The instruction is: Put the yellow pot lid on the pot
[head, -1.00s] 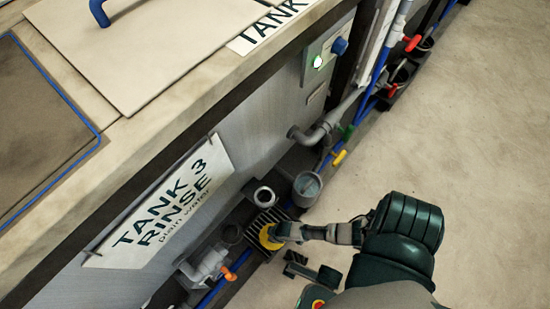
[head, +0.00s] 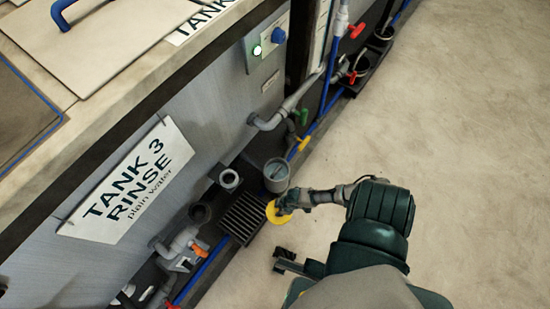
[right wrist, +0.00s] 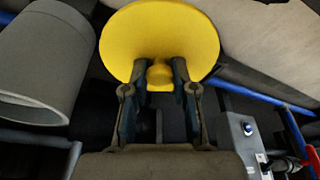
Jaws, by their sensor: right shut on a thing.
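The yellow pot lid (head: 279,214) is in my right gripper (head: 285,204), held by its knob near the right end of a dark grate. In the right wrist view the lid (right wrist: 160,35) is a round yellow disc, and the gripper's two fingers (right wrist: 160,74) are shut on its small knob. A grey, open-topped round vessel (head: 277,174), which looks like the pot, stands just beyond the lid in the head view. The lid appears apart from it. A large grey cylinder (right wrist: 45,55), probably this pot, fills the left of the wrist view.
A dark slatted grate (head: 243,218) lies left of the lid. Grey pipes (head: 270,122), a blue line (head: 205,268) and coloured valve handles run along the tank front. The TANK 3 RINSE sign (head: 125,185) hangs on it. The floor (head: 440,150) at right is clear.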

